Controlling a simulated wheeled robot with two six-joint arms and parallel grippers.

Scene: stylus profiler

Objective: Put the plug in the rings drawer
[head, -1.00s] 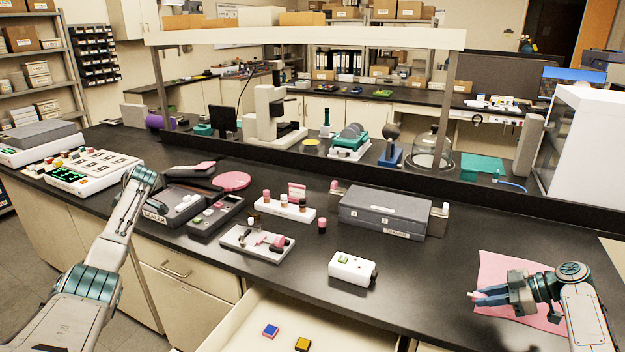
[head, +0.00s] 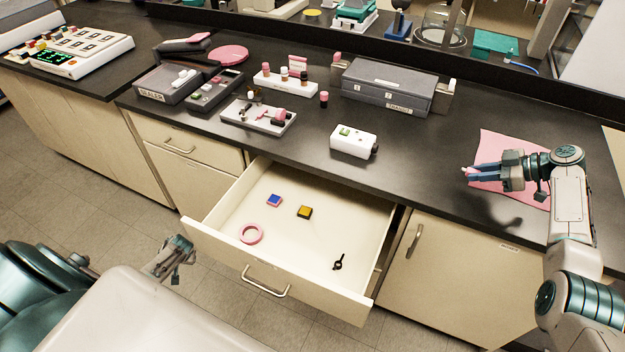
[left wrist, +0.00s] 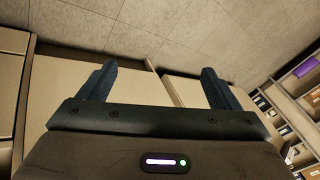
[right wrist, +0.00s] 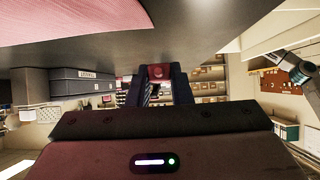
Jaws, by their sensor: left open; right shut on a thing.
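My right gripper (head: 484,172) is shut on a small pink and red piece, seemingly the plug (right wrist: 160,72), held at the fingertips. It is above the pink mat (head: 508,150) at the right of the counter. The plug is mostly hidden by the fingers. The drawer (head: 345,305) below the counter is pulled open. In it lie a pink ring (head: 250,233), a blue and red square piece (head: 274,201), a yellow and black block (head: 304,212) and a small black piece (head: 338,262). My left gripper (head: 183,250) is open and empty, left of the drawer and low; its fingers also show in the left wrist view (left wrist: 158,85).
On the counter stand a white device (head: 354,141), a grey tray of small parts (head: 258,117), a grey case (head: 388,88) and a white rack (head: 283,85). A closed cabinet door (head: 460,275) is right of the drawer. The counter between the white device and mat is clear.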

